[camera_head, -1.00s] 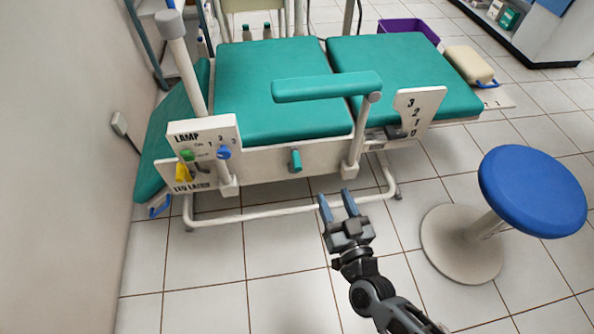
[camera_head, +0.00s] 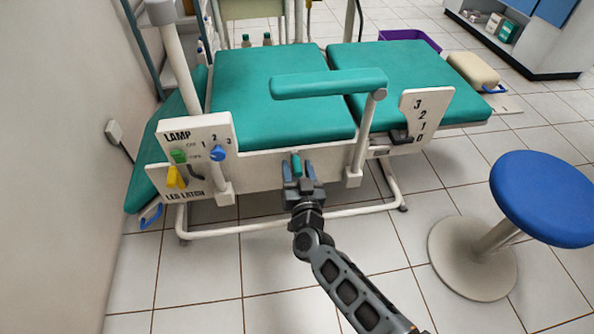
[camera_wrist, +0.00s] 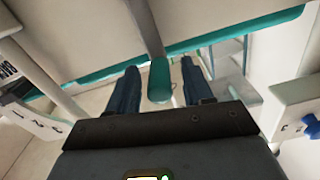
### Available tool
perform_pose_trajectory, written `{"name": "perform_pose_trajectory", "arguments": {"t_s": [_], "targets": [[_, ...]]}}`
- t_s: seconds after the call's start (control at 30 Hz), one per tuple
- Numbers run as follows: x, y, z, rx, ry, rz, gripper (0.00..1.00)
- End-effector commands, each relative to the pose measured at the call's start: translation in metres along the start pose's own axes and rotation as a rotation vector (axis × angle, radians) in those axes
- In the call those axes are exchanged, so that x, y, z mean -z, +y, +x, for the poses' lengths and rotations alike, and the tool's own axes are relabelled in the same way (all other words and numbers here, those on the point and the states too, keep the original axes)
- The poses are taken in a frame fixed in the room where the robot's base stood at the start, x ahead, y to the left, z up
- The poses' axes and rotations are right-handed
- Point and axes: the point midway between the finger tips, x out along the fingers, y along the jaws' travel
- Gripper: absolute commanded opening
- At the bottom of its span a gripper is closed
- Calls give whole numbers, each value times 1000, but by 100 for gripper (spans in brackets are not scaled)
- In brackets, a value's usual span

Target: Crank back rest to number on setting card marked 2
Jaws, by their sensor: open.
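The green crank handle (camera_head: 296,164) sticks out from the front of the dental chair's white side panel. It also shows in the wrist view (camera_wrist: 159,80) between my fingers. My gripper (camera_head: 298,171) is open with one finger on each side of the handle; in the wrist view (camera_wrist: 160,66) gaps show on both sides. The green back rest cannot be told for certain from the other cushions. A white number plate (camera_head: 433,112) reads 3, 2, 1, 0 downward, with a dark pointer (camera_head: 400,137) near its lower numbers. I cannot make out a setting card.
A lamp panel (camera_head: 197,134) with a blue knob, green switch and yellow leg latch is left of the handle. A green armrest (camera_head: 328,84) on a white post is above and right. A blue stool (camera_head: 545,195) stands right. Open tiled floor lies in front.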

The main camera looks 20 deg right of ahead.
Motion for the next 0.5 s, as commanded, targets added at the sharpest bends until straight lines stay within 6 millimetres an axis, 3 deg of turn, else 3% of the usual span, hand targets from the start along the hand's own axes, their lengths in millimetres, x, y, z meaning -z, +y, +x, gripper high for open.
{"name": "perform_pose_trajectory", "arguments": {"t_s": [0.37,0.5], "targets": [[0,1,8,0,-1,0,51],[0,1,8,0,-1,0,39]]}}
